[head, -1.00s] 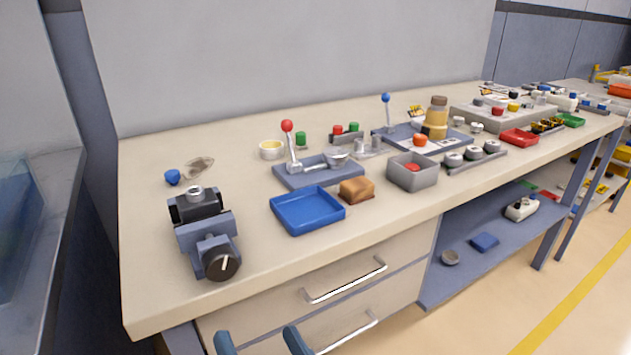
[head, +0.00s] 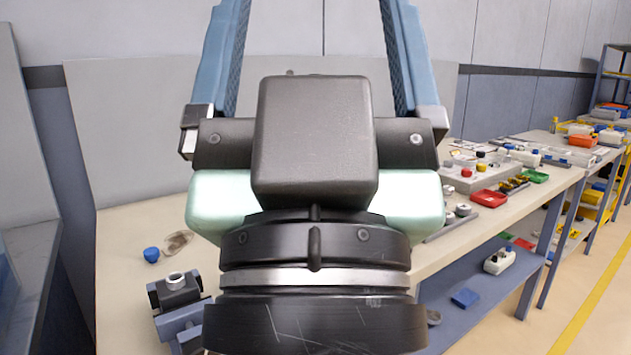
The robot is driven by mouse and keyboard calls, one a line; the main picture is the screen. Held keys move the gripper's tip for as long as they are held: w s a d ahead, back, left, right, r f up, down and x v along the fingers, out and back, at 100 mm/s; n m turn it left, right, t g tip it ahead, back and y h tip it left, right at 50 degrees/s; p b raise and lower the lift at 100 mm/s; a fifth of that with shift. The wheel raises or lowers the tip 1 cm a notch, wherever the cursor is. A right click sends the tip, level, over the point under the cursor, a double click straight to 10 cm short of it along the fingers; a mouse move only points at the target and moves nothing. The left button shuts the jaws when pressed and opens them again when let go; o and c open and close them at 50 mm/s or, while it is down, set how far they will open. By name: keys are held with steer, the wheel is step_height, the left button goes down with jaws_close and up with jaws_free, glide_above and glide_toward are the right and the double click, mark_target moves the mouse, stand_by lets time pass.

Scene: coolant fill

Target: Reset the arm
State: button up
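My gripper (head: 308,40) fills the middle of the head view, raised in front of the workbench. Its two blue fingers point up and stand wide apart, and nothing shows between them but the grey back panel. The fingertips run past the top edge of the picture. My wrist and gripper body hide most of the middle of the bench.
The workbench (head: 118,250) stands behind my gripper. A blue vise-like device (head: 180,318) and a small blue knob (head: 151,255) show at left. A red tray (head: 489,198) and a green tray (head: 535,176) are at right. A lower shelf (head: 490,275) holds a blue block (head: 465,298).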

step_height(320, 180, up, 22)
steer(key=p, duration=2)
steer(key=shift+f, duration=0.15)
